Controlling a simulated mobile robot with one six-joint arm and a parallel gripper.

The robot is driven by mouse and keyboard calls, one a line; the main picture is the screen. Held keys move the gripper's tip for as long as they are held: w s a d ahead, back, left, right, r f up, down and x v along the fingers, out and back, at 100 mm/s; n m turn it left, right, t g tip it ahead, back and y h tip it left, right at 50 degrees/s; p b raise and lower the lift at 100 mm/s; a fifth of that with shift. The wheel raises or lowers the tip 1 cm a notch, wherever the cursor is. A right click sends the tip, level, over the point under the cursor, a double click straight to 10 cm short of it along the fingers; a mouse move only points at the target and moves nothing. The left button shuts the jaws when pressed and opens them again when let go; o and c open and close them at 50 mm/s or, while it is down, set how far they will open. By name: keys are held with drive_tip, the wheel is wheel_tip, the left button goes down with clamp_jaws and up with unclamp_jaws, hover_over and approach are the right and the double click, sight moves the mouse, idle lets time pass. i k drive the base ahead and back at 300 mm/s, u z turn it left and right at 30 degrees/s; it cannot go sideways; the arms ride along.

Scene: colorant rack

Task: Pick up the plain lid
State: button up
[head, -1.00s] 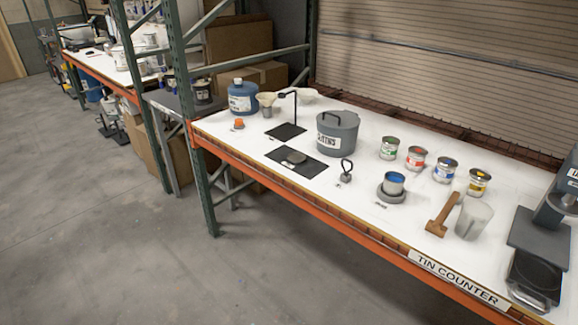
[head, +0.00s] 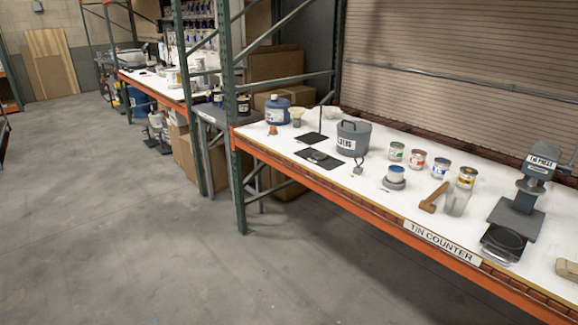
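A small grey disc (head: 317,155) lies flat on a black mat (head: 332,164) on the white counter. It may be the plain lid, but it is too small to tell. A dark round piece (head: 503,241) sits at the front of the lid press (head: 522,200) at the right; I cannot tell whether it is a lid. My gripper is not in view.
The counter (head: 300,178) has an orange front beam and a green upright (head: 238,150) at its left end. The floor in front is clear.

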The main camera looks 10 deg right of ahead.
sight(318, 155)
drive_tip(key=z, duration=0.05)
drive_tip(key=k, duration=0.3)
drive_tip(key=u, duration=0.8)
drive_tip(key=i, duration=1.1)
drive_tip(key=u, duration=0.4)
drive_tip(key=i, duration=1.5)
drive_tip(key=z, duration=0.9)
drive_tip(key=i, duration=0.7)
drive_tip(key=z, duration=0.35)
